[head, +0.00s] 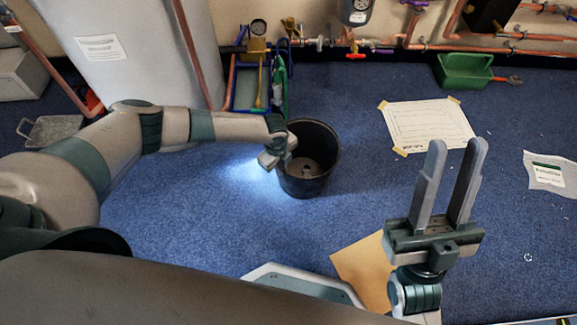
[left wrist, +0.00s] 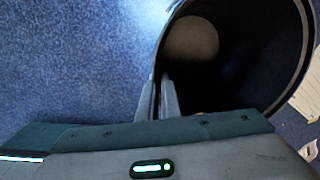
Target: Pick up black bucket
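The black bucket (head: 322,182) stands upright on the blue carpet near the middle of the head view, its open mouth facing up. My left gripper (head: 286,158) is at the bucket's left rim. In the left wrist view the bucket (left wrist: 228,80) fills the upper right, and the fingers of my left gripper (left wrist: 161,98) are close together with the bucket's wall between them, one finger outside and one inside. The fingertips are partly hidden in the head view. My right gripper (head: 458,148) is open and empty, away from the bucket at the right.
A white sheet (head: 428,126) taped to the floor lies right of the bucket. A green tub (head: 464,72) and copper pipes (head: 540,36) line the back wall. A large white cylinder (head: 130,50) and a blue-green tool caddy (head: 247,90) stand behind. Cardboard (head: 362,268) lies in front.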

